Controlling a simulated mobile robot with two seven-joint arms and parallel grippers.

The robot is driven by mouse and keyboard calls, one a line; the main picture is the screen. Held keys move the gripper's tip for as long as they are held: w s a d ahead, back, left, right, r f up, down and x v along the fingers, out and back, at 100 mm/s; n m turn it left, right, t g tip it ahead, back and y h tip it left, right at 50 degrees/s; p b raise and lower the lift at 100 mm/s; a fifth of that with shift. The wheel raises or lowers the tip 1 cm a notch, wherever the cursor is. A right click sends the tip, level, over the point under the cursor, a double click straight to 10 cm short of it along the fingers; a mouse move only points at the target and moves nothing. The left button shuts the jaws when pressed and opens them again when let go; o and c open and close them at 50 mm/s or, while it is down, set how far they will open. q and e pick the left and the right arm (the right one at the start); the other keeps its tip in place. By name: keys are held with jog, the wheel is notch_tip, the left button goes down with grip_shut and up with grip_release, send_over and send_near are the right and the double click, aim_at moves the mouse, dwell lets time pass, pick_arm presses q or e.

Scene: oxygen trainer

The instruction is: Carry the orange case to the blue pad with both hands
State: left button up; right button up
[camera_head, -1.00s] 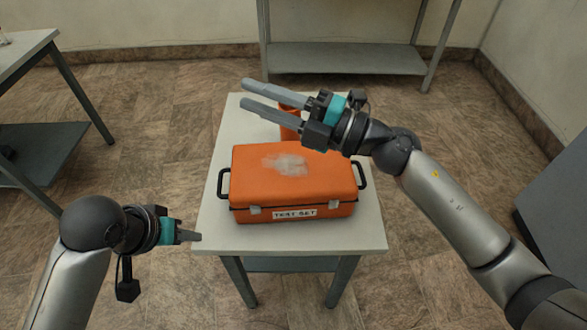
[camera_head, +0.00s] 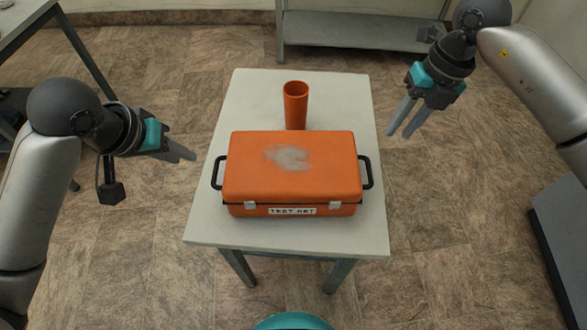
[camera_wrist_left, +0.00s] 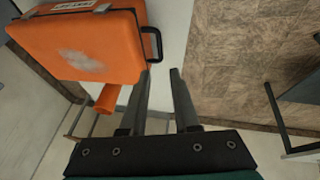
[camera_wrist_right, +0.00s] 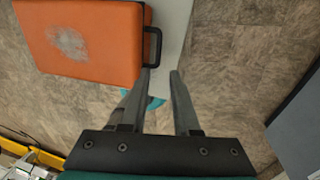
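The orange case (camera_head: 290,170) lies closed on a small pale table (camera_head: 220,232), with a black handle at each end and a label on its front. My left gripper (camera_head: 192,157) is left of the case, apart from the left handle (camera_head: 217,172); its fingers are open and empty in the left wrist view (camera_wrist_left: 160,75). My right gripper (camera_head: 398,133) is right of and behind the right handle (camera_head: 367,172), apart from it. Its fingers are open and empty in the right wrist view (camera_wrist_right: 161,75). I see no blue pad in any view.
An orange cup-like cylinder (camera_head: 296,105) stands on the table behind the case. A grey shelf (camera_head: 360,30) stands at the back, and another table (camera_head: 25,22) at the far left. A grey block (camera_head: 560,240) is at the right. The table's front strip is bare.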

aim_at(215, 169)
pick_arm(q)
jog(key=shift+f, duration=0.1)
pick_arm(e)
jog(key=shift+a+f, duration=0.1)
